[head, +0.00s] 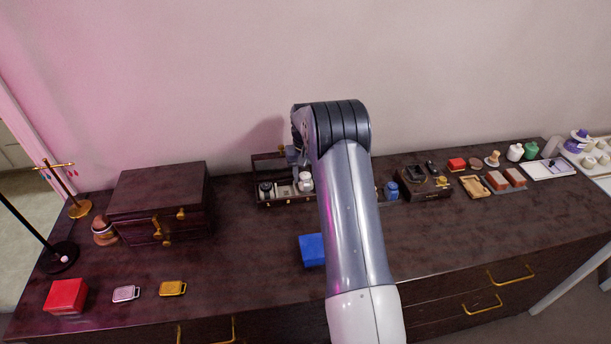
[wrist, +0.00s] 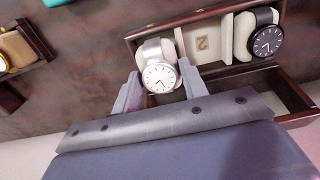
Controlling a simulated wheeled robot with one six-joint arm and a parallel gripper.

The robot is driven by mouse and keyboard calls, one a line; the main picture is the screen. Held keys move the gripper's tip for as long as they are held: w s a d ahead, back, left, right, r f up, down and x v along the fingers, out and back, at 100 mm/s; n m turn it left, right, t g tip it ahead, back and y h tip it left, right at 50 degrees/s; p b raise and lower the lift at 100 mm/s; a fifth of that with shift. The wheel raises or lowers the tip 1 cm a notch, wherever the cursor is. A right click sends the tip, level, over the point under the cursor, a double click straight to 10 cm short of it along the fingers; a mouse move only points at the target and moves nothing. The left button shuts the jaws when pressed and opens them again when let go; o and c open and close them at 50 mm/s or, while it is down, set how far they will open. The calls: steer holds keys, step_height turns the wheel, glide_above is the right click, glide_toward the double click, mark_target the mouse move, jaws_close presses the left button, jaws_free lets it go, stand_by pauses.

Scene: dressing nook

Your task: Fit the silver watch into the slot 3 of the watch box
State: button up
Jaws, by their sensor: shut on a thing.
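The silver watch (wrist: 160,78), with a white dial and a pale cushion inside its band, is between the two fingers of my gripper (wrist: 158,70), which is shut on it. It is at the left compartment of the dark wooden watch box (wrist: 225,75) in the wrist view. Whether it rests on the compartment floor I cannot tell. The middle compartment (wrist: 202,47) is empty and marked 2. A black watch (wrist: 265,41) fills the right one. In the head view the open box (head: 272,203) stands near the wall; my arm partly hides it and my gripper.
A blue block (head: 312,250) lies in front of the box. A dark wooden chest (head: 158,200) stands left, with a red box (head: 66,297) and pink (head: 126,294) and gold (head: 173,288) items before it. A small organizer tray (head: 425,191) stands right. The front middle counter is mostly clear.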

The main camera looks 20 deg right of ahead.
mark_target(305, 175)
steer(key=shift+f, duration=0.95)
steer(key=shift+f, duration=0.1)
steer(key=shift+f, duration=0.2)
steer(key=o, duration=1)
steer(key=shift+r, duration=0.2)
step_height(305, 175, up, 12)
steer(key=b, duration=0.1)
